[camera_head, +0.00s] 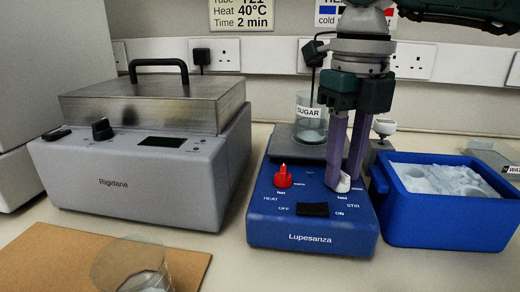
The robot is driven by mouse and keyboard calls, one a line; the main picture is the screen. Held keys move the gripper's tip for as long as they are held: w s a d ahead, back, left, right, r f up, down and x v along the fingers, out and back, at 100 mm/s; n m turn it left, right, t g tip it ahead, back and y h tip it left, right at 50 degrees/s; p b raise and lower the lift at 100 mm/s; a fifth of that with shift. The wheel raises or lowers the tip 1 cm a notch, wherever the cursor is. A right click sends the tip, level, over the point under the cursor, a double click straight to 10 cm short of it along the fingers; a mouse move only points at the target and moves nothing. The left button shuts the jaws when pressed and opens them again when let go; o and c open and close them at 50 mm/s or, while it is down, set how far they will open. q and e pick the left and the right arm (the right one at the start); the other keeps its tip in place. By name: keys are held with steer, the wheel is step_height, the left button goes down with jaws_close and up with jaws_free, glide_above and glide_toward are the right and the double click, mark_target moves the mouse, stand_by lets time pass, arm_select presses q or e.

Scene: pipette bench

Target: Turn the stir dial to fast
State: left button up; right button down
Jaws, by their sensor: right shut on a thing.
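The blue hotplate stirrer (312,238), marked Lupesanza, stands in the middle of the bench. Its white stir dial (343,184) is at the right of the front panel, above the word STIR, with "fast" printed close by. My right gripper (345,180) comes down from above, and its purple fingers are shut on the stir dial. The fingers partly cover the dial, so its exact pointing is hard to tell. A red heat dial (283,177) sits at the left of the panel, with a black switch (313,210) between OFF and ON. My left gripper is not in view.
A glass beaker labelled SUGAR (310,122) stands on the stirrer's plate, close behind my fingers. A blue ice box (445,212) stands close at the right. A grey Rigidane bath (140,185) is at the left. A glass vessel (130,266) stands on a brown board (190,268) in front.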

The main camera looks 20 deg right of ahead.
mark_target(342, 173)
steer(key=m+p, duration=0.1)
steer(key=m, duration=0.3)
steer(key=shift+m+p, duration=0.3)
steer(key=shift+m, duration=0.8)
steer(key=c, duration=0.6)
jaws_free()
step_height(342, 173, up, 10)
steer(key=shift+f, duration=0.1)
